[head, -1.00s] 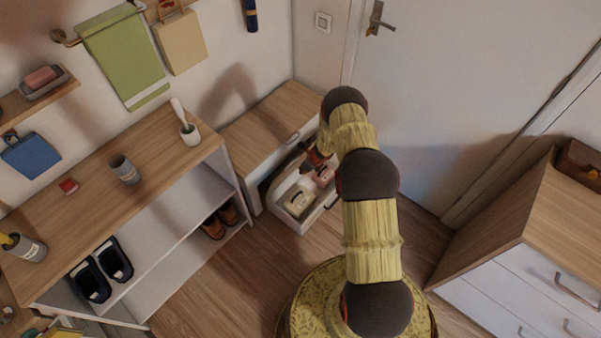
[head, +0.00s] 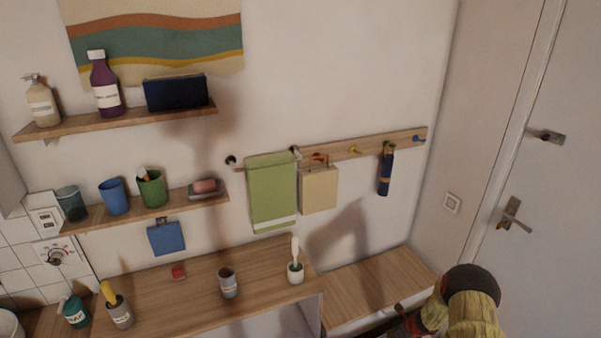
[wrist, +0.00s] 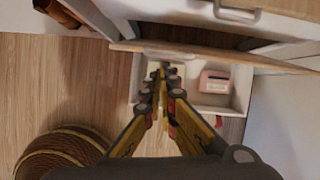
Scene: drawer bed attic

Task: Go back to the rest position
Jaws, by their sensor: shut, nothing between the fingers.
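My gripper (wrist: 161,82) shows in the wrist view with its fingers together and nothing between them. It points down over an open lower drawer (wrist: 150,142) of a wood-topped cabinet. A pale box-like item (wrist: 214,82) lies in that drawer, to the right of the fingertips. In the head view only part of my arm shows at the bottom right, in front of the low cabinet (head: 372,283); the fingertips are hidden there.
A wooden counter (head: 195,290) holds a grey cup (head: 228,283), a white brush holder (head: 295,272) and other items. Shelves and a hook rail (head: 350,153) with a green towel (head: 271,190) line the wall. A door (head: 560,200) stands at right.

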